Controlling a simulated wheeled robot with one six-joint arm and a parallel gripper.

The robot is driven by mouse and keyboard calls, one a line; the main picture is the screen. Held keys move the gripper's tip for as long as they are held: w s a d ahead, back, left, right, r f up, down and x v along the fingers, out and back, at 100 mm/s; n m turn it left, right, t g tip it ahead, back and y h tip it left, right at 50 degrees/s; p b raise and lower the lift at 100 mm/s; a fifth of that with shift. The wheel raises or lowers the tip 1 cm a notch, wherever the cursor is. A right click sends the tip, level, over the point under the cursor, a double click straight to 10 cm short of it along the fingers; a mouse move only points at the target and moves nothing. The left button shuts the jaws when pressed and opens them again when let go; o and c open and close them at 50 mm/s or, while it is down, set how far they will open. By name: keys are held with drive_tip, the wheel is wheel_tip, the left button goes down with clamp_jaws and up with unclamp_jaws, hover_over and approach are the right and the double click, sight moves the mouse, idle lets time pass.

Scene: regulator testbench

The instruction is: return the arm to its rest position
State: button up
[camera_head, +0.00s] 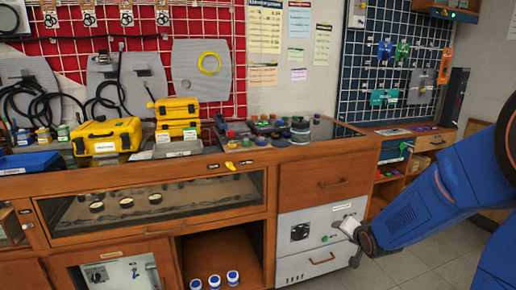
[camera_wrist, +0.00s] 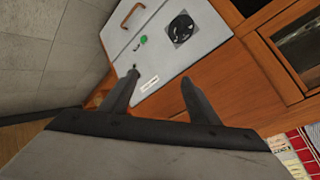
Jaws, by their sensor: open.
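My gripper (camera_wrist: 160,92) is open and empty in the wrist view, its two dark fingers apart. Past the fingers is a grey panel (camera_wrist: 158,62) with a black round fan or dial, a green button and a brown handle. In the head view my blue arm comes in from the right, and my gripper (camera_head: 347,226) is in front of the same grey panel (camera_head: 318,243), near its right edge. I cannot tell whether the fingers touch the panel.
A wooden workbench (camera_head: 330,157) runs across the head view, with yellow cases (camera_head: 108,137) and several round parts on top. Several white jars (camera_head: 214,281) stand in the open lower compartment. A pegboard (camera_head: 404,50) and shelves are behind my arm. Tiled floor is free at right.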

drive_tip(key=s+r+n+g, duration=0.2)
drive_tip(key=s+r, duration=0.2)
drive_tip(key=s, duration=0.7)
drive_tip(key=s+a+r+n+g, duration=0.1)
drive_tip(key=s+r+n+g, duration=0.1)
drive_tip(key=s, duration=1)
drive_tip(key=s+a+r+n+g, duration=0.1)
drive_tip(key=s+r+n, duration=0.3)
drive_tip(key=s, duration=0.8)
drive_tip(key=shift+a+r+g, duration=0.15)
drive_tip(key=shift+r+g, duration=0.25)
drive_tip(key=shift+r, duration=0.45)
drive_tip(key=shift+c, duration=0.5)
